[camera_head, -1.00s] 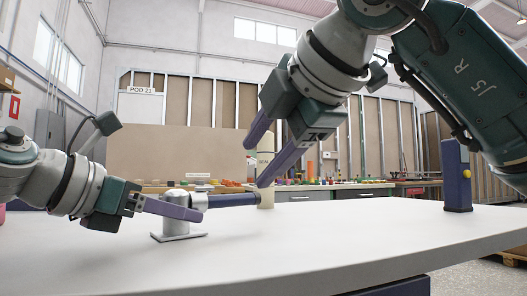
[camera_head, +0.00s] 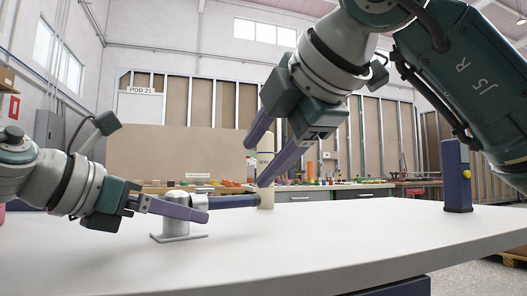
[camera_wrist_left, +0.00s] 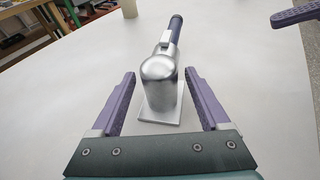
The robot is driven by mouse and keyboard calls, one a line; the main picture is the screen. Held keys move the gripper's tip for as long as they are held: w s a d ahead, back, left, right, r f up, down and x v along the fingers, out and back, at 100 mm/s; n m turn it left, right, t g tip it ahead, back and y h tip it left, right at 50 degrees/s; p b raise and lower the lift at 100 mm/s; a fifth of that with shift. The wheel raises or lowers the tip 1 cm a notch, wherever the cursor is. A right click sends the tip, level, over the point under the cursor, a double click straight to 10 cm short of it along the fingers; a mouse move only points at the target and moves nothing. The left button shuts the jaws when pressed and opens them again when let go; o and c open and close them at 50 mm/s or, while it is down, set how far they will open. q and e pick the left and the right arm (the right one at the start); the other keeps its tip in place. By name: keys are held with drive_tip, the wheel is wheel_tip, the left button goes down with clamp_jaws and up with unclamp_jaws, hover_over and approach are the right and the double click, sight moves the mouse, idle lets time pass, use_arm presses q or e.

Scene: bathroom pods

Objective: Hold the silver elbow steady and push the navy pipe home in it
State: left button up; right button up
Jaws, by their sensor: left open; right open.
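The silver elbow (camera_head: 176,226) stands upright on its flat base plate on the white table. It also shows in the left wrist view (camera_wrist_left: 160,85). The navy pipe (camera_head: 232,201) lies level, one end at the elbow's mouth, the other pointing right; how deep it sits I cannot tell. My left gripper (camera_head: 203,209) is open, its purple fingers on either side of the elbow with gaps visible in the left wrist view (camera_wrist_left: 165,80). My right gripper (camera_head: 258,162) is open, tilted down, its lower fingertip near the pipe's free end. Whether they touch is unclear.
A cream SEAL tube (camera_head: 266,170) stands behind the pipe's far end. A bench with colourful parts (camera_head: 345,184) is in the background. The table's front (camera_head: 300,250) is clear.

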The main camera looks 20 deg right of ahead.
use_arm(q)
drive_tip(key=shift+a, duration=0.1)
drive_tip(key=v, duration=1.1)
drive_tip(key=shift+s+a+r, duration=0.15)
drive_tip(key=shift+s+a, duration=0.15)
drive_tip(key=shift+a, duration=0.05)
drive_tip(key=shift+s+r, duration=0.1)
